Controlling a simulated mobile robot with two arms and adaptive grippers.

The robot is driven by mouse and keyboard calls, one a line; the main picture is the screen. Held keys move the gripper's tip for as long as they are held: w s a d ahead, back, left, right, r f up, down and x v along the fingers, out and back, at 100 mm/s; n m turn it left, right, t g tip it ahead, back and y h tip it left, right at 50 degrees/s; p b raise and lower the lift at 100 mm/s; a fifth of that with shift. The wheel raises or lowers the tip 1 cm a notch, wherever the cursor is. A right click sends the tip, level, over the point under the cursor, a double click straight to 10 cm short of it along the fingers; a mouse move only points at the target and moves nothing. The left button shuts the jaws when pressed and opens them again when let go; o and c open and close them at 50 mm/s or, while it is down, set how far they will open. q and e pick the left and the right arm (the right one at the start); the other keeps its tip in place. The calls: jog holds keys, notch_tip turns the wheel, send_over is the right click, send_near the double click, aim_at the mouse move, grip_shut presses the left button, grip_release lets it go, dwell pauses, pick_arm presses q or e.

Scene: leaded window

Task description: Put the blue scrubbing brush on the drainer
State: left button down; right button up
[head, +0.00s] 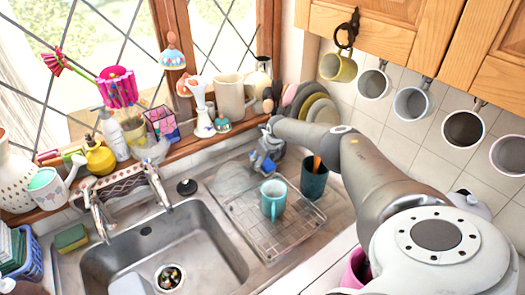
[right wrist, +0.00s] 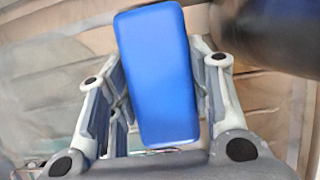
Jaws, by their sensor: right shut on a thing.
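My right gripper (head: 264,163) is shut on the blue scrubbing brush (right wrist: 158,78). In the right wrist view the brush is a plain blue block between the two fingers; any bristles are hidden. In the head view the gripper is above the back edge of the drainer, and only a little blue shows there. The drainer (head: 288,243) is a wire rack on the counter right of the sink. A teal mug (head: 272,199) stands on it. My left gripper is not in view.
A dark teal utensil pot (head: 314,178) stands close to the right of the gripper. Stacked plates (head: 322,110) are behind it. Several mugs hang at the right. The sink (head: 175,250) is left of the drainer. The drainer's front and right parts look bare.

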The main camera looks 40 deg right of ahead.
aim_at(266, 162)
jog(key=shift+s+f, duration=0.1)
jog(key=shift+f, duration=0.05)
jog(key=o, duration=1.1)
jog(key=shift+o, duration=0.2)
jog(key=shift+r, duration=0.35)
jog(key=shift+s+r+p, duration=0.15)
jog(key=shift+r+p, duration=0.3)
jog(key=shift+r, duration=0.15)
jog(key=p+v, duration=0.1)
jog(key=v, duration=0.3)
jog(key=shift+s+r, duration=0.15)
jog(key=v, duration=0.6)
jog(key=shift+s+a, duration=0.1)
